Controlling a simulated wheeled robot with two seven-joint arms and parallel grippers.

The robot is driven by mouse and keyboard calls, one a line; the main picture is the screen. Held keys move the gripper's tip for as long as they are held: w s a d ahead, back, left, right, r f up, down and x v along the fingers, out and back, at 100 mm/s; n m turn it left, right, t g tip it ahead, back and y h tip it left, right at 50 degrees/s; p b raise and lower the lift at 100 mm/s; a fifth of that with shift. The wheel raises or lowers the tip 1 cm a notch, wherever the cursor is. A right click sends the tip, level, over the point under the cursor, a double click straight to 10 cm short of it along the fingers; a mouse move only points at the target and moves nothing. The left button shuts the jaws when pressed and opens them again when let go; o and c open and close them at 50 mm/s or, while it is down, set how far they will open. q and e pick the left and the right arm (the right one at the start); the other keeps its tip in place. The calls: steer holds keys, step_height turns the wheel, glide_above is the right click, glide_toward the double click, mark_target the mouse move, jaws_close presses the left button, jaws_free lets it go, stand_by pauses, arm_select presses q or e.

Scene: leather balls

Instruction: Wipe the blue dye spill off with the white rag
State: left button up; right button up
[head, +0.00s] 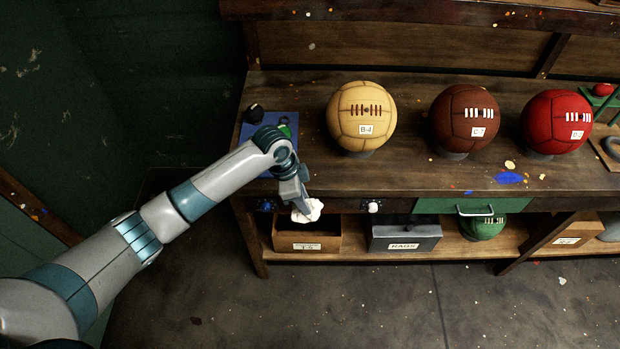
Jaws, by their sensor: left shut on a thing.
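My left gripper (301,200) is shut on the white rag (308,211), which hangs crumpled from the fingertips. It is in front of the bench's front edge, above an open box on the lower shelf. The blue dye spill (509,178) is a flat blue patch on the bench top near the front edge, well to the right of my gripper. A smaller blue mark (468,192) lies to its left by the edge. My right gripper does not show.
Tan (361,130), brown (465,134) and red (557,138) balls stand in a row on the bench (410,178). A green drawer (470,206) is below the edge. A grey box labelled RAGS (404,245) sits on the shelf. A blue mat (262,133) is at the bench's left.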

arm_select(q)
steer(key=s+a+n+t+y+b, duration=0.1)
steer(key=s+a+n+b, duration=0.2)
steer(key=a+n+b, duration=0.4)
steer(key=s+a+f+n+t+y+b, duration=0.1)
steer(key=s+a+n+y+b, duration=0.1)
steer(key=s+a+n+b, duration=0.2)
steer(key=a+n+b, duration=0.2)
steer(key=a+n, duration=0.1)
steer(key=n, duration=0.1)
steer(key=shift+s+a+n+t+b, duration=0.2)
steer(key=shift+s+n+t+b, duration=0.1)
steer(key=shift+n+b, duration=0.1)
steer(key=shift+f, duration=0.15)
